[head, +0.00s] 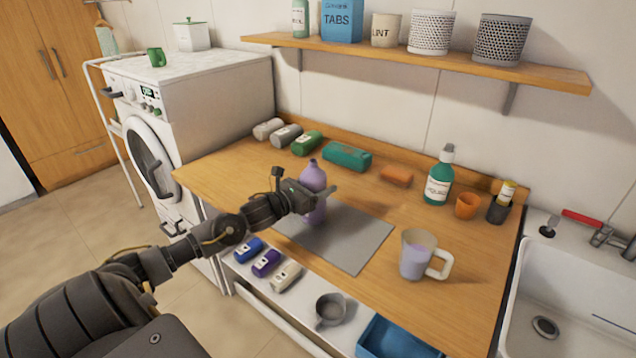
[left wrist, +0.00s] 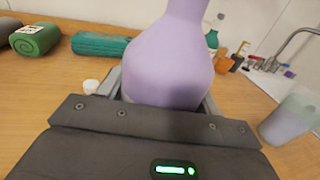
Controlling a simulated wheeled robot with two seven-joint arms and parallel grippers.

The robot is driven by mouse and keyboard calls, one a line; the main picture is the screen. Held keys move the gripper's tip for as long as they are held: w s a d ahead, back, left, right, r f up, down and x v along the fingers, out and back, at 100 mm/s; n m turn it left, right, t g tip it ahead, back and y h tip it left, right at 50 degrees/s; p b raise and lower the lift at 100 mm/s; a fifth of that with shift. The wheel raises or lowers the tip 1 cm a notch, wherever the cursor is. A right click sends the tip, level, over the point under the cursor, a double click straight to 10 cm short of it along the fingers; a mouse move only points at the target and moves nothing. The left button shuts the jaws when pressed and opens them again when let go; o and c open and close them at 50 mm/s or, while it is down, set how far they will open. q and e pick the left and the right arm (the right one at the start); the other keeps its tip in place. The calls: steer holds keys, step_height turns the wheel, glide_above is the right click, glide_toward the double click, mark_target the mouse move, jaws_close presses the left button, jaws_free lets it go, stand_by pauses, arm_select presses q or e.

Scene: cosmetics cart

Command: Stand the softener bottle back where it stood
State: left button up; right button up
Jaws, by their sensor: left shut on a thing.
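The lavender softener bottle (head: 313,174) is upright over the grey mat (head: 362,245) on the wooden counter. My left gripper (head: 318,194) is shut around its body, hiding part of it. In the left wrist view the bottle (left wrist: 172,62) rises between the fingers. I cannot tell whether its base touches the mat. My right gripper is not in view.
Rolled cloths (head: 306,143), a teal folded towel (head: 347,156) and an orange block (head: 397,175) lie along the back. A green bottle (head: 438,182) and orange cup (head: 466,205) stand back right. Several small items and a blue tray (head: 395,341) are on the lower front ledge.

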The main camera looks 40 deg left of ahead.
arm_select(q)
steer(key=shift+f, duration=0.15)
steer(key=o, duration=1.3)
steer(key=shift+o, duration=0.2)
steer(key=shift+r, duration=0.2)
steer(key=shift+s+f, duration=0.15)
steer(key=s+a+b, duration=0.2)
steer(key=s, duration=0.9)
steer(key=shift+s, duration=0.25)
